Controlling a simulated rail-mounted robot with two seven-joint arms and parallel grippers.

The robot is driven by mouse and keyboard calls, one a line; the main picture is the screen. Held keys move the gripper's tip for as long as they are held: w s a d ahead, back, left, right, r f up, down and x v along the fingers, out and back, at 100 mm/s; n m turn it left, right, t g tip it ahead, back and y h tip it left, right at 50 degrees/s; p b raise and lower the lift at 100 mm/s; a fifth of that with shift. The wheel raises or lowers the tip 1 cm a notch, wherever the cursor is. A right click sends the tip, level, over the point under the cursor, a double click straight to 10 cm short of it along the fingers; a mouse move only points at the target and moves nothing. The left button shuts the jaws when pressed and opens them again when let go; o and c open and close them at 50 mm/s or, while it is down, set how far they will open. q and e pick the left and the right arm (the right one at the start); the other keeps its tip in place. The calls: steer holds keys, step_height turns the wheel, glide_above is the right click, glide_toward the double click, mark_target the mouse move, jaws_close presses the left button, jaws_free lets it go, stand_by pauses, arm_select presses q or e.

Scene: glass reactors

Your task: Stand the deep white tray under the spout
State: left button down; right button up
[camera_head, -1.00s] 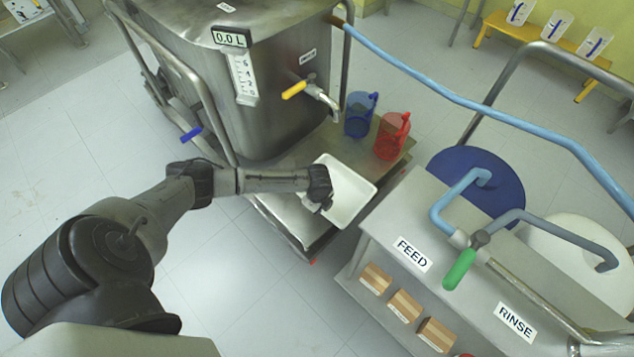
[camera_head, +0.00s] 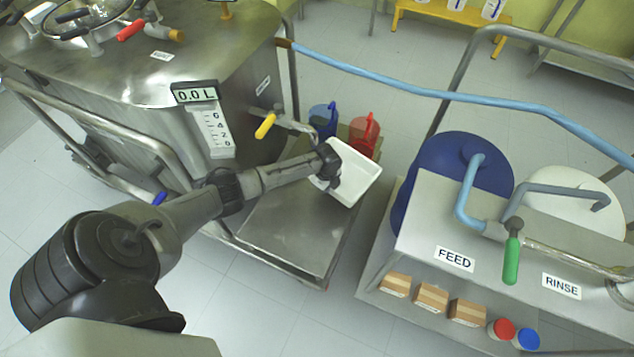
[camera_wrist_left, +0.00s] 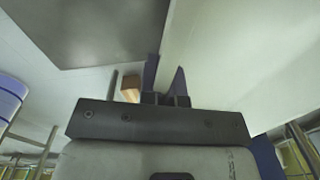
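The deep white tray (camera_head: 358,182) is right of centre in the head view, over the right edge of the steel platform beside the reactor. It looks tilted; I cannot tell whether it touches the platform. My left gripper (camera_head: 330,172) is at the tray's left side. In the left wrist view, the left gripper's fingers (camera_wrist_left: 165,84) straddle the tray's pale wall (camera_wrist_left: 230,60) and appear shut on it. The spout (camera_head: 295,126), with a yellow-handled valve (camera_head: 265,126), projects from the reactor, up and left of the tray. My right gripper is not in view.
A blue jug (camera_head: 322,120) and a red jug (camera_head: 364,134) stand behind the tray. The platform (camera_head: 290,235) is bare in front of it. A steel bench (camera_head: 420,235) with FEED and RINSE labels stands to the right, with a blue drum (camera_head: 450,165) behind it.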

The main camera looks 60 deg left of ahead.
arm_select(q)
steer(key=shift+m, duration=0.3)
steer(key=shift+w+d+f+m+b, duration=0.15)
steer(key=shift+d+f+m+b, duration=0.15)
steer(key=shift+d+f+b, duration=0.15)
steer(key=s+a+f+b, duration=0.1)
steer(key=s+a, duration=0.1)
steer(key=s+a+f+b, duration=0.2)
steer(key=a, duration=0.1)
steer(key=s+a+f+b, duration=0.1)
steer(key=s+a+f, duration=0.1)
steer(key=a, duration=0.1)
steer(key=shift+a+f+b, duration=0.1)
steer(key=shift+f+b, duration=0.15)
steer(key=shift+b, duration=0.05)
steer(key=shift+s+a+f, duration=0.25)
steer(key=shift+f, duration=0.05)
steer(key=shift+s+a+f+b, duration=0.1)
steer(key=shift+s+a+b, duration=0.05)
steer(key=shift+a+b, duration=0.15)
steer(key=shift+f+b, duration=0.3)
steer(key=shift+b, duration=0.05)
step_height(320, 180, down, 3)
steer(key=shift+d+f+b, duration=0.1)
steer(key=shift+b, duration=1.1)
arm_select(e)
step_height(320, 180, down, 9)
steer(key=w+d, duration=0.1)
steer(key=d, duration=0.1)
